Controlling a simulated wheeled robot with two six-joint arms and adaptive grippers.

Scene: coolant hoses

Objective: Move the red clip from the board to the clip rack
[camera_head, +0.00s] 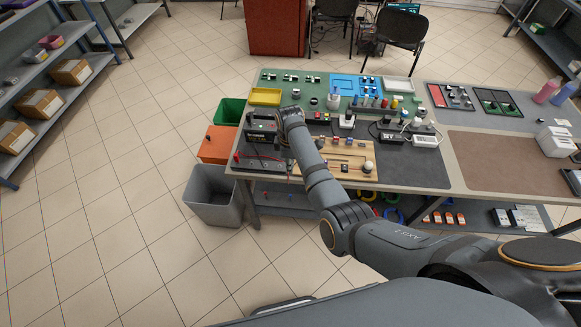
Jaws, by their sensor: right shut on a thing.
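My right arm reaches in from the lower right across the table. Its gripper (286,140) is over the left part of the table, by the dark device. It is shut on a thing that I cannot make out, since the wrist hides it. A wooden board (372,178) lies at the table's front edge, right of the gripper. A row of small coloured pieces (348,140), some reddish, stands at its back. I cannot tell which piece is the red clip or which stand is the clip rack. My left gripper is not in view.
A dark device (262,139) stands at the table's left end, near the gripper. A brown mat (505,163) on the right is clear. A grey bin (213,200) stands on the floor.

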